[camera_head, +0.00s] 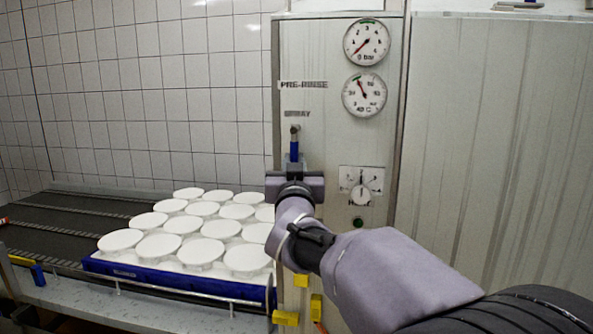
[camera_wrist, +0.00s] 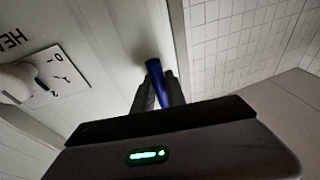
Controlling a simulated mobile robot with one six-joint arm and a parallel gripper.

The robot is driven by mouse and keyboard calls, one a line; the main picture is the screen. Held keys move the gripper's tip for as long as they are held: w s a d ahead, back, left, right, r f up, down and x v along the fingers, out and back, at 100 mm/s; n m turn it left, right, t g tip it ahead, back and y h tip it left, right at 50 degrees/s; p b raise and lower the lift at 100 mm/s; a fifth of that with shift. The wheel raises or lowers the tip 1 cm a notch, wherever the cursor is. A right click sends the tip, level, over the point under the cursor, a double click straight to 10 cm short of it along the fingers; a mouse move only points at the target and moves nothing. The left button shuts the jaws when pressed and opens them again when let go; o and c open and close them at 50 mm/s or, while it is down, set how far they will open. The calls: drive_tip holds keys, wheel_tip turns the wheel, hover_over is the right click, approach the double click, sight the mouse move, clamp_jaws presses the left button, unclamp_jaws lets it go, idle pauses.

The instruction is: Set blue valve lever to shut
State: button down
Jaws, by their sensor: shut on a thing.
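The blue valve lever (camera_head: 294,150) is on the front of the pale machine panel, below a label that seems to read SPRAY. It hangs downward from a metal pivot, roughly vertical in the head view. My gripper (camera_head: 294,176) is at the lower part of the lever, which hides the lever's end. In the wrist view the blue lever (camera_wrist: 156,78) stands between the two fingers of my gripper (camera_wrist: 158,92), which are shut on it.
Two round gauges (camera_head: 366,41) and a white rotary knob (camera_head: 361,195) sit on the panel right of the lever. Yellow handles (camera_head: 286,318) show below my gripper.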

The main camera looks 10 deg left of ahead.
drive_tip(key=shift+r, duration=0.1)
drive_tip(key=c, duration=1.8)
unclamp_jaws()
drive_tip(key=shift+o, duration=0.8)
drive_tip(key=shift+w+a, duration=0.1)
drive_tip(key=b+v, duration=0.1)
drive_tip(key=v, duration=1.6)
drive_tip(key=shift+s, duration=0.25)
drive_tip(key=shift+f, duration=0.2)
